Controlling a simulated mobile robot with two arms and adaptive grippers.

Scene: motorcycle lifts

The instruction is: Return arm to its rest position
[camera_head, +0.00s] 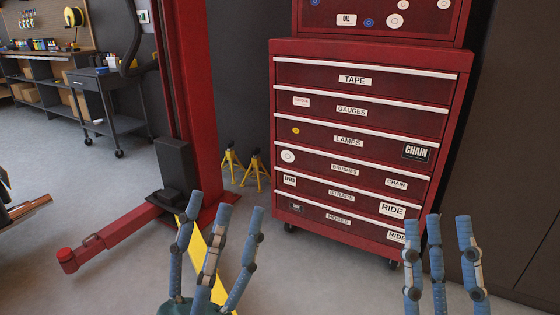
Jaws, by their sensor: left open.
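My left gripper (224,213) is at the lower middle of the head view. Its blue, jointed fingers point up and stand spread apart, open with nothing between them. My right gripper (438,229) is at the lower right, in front of the bottom right corner of the red tool cabinet. Its fingers also point up, apart from each other, with nothing seen between them. Its palm is below the picture's edge. Most of both arms is out of view.
The red tool cabinet (352,129) on casters stands ahead, its drawers shut. Left of it are two yellow jack stands (255,171) and a red lift post (192,90) with a low red lift arm (115,233). A black cart (105,100) stands farther back. Grey floor lies between.

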